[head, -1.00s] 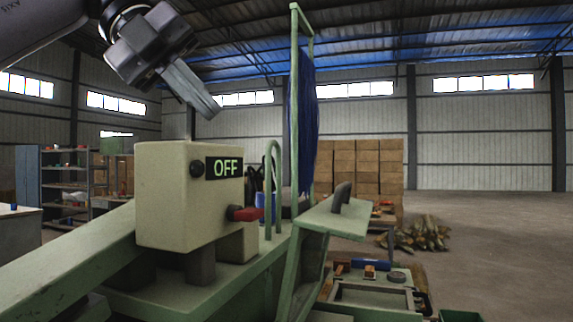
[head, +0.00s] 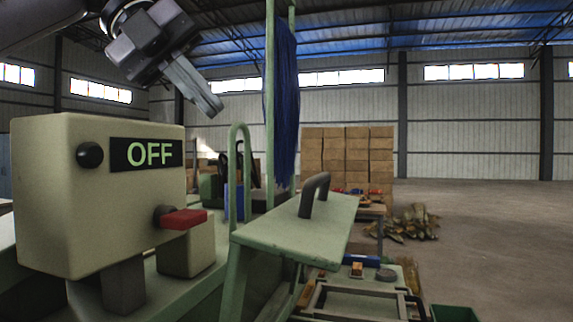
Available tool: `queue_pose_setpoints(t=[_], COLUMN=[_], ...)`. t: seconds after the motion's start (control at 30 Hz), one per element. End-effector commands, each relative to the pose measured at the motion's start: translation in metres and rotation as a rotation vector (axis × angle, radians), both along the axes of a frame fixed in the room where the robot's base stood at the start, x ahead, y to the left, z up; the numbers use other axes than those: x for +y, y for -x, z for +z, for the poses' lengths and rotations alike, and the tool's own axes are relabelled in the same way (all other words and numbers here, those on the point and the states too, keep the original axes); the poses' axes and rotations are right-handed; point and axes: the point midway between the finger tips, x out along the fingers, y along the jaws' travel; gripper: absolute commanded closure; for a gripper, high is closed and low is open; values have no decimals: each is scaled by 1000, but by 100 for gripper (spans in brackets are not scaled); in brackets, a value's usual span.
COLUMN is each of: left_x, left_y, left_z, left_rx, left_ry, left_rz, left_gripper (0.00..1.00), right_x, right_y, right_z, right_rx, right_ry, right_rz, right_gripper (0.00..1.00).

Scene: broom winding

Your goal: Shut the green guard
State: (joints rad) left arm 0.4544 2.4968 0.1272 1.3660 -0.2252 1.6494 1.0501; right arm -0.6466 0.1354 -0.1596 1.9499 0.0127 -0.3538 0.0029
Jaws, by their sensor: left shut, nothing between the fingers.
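The green guard (head: 290,232) is a pale green hinged panel in the middle of the head view, standing out from the machine toward the right. A dark grey handle (head: 314,194) rises from its top face. My left gripper (head: 212,107) is shut and empty, up and to the left of the guard, above the control box (head: 60,195). It is apart from the guard and its handle. My right gripper is not in view.
The cream control box shows an OFF sign (head: 147,153), a black knob (head: 90,155) and a red lever (head: 183,219). Blue strands (head: 284,105) hang on a green frame behind the guard. A bench with trays (head: 360,300) lies at the lower right. Open floor (head: 490,240) extends right.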

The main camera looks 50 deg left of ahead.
Motion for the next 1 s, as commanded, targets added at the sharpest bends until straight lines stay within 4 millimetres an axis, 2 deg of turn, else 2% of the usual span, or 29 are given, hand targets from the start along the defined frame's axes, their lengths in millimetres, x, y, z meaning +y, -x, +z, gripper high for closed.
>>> queue_pose_setpoints(t=[0.47,0.7,1.0], left_x=[-37,-55,-60], left_y=[-46,-70,-75], left_z=[-68,-79,-83], left_rx=[5,2,0], left_ry=[0,1,1], left_rz=[-1,1,1], left_gripper=[100,100,100], right_x=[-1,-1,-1], right_y=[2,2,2], right_z=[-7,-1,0], right_rx=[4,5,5], right_ry=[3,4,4], right_rz=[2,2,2], right_gripper=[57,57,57])
